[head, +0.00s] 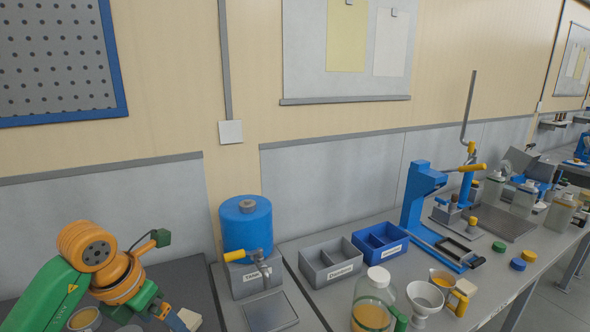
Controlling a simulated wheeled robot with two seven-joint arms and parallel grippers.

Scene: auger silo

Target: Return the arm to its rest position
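My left arm, green and orange, comes in from the lower left and is bent over the bench. Its gripper (178,317) is low at the bottom edge, left of the grey tap stand. A pale block-like part shows at its tip, and I cannot tell whether it is a finger or a held thing. The finger gap is not clear. My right gripper is not in view.
A blue drum (246,226) with a yellow-handled tap stands right of my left arm. Grey (331,262) and blue (380,241) bins, a jar (373,300), a white funnel (425,298) and a blue press (415,205) crowd the bench. An open orange-filled container (84,319) sits by the arm.

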